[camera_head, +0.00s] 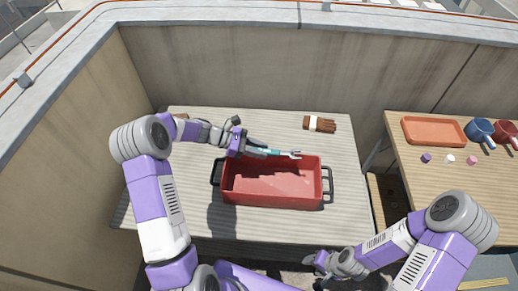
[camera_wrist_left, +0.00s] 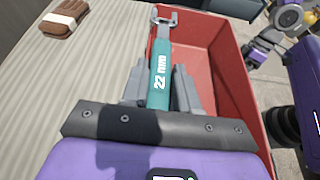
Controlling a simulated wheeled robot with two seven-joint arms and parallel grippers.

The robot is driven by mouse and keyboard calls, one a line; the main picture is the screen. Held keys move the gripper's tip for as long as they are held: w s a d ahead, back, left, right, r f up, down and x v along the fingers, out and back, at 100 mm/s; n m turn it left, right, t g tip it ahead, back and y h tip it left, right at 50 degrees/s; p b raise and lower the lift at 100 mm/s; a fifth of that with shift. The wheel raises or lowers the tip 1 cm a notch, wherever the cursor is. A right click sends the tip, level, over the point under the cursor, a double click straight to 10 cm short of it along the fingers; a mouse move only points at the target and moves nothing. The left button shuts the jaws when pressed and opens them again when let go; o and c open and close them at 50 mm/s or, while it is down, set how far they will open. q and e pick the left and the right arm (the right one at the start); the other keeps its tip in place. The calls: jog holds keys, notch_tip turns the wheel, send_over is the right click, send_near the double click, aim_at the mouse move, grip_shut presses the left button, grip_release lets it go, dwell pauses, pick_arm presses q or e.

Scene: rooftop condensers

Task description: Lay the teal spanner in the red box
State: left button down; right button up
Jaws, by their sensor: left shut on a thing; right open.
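The teal spanner (camera_wrist_left: 160,75) has a teal handle marked 22 and a grey open-ended head. My left gripper (camera_head: 259,152) is shut on its handle, and the spanner's head points right in the head view. The spanner (camera_head: 281,153) shows above the back rim of the red box (camera_head: 273,198). The red box is open, with dark handles at both ends, and stands on the table. Its visible inside looks empty. The box's red wall (camera_wrist_left: 215,35) also shows beside the spanner in the left wrist view. My right gripper (camera_head: 322,275) is low, in front of the table, apart from the box.
A brown glove-like item with a white band (camera_head: 319,123) lies at the table's back right. A second wooden table (camera_head: 440,185) at right holds an orange tray (camera_head: 433,131), a blue pot (camera_head: 480,129), a red pot (camera_head: 506,132) and small pieces. The table (camera_head: 345,200) right of the box is clear.

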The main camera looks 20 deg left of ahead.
pick_arm(q)
jog(key=shift+f, duration=0.4)
jog(key=c, duration=0.8)
grip_release()
jog(key=shift+c, duration=0.2)
jog(key=shift+r, duration=0.5)
jog(key=p+v, duration=0.2)
jog(key=v, duration=1)
jog(key=shift+r, duration=0.2)
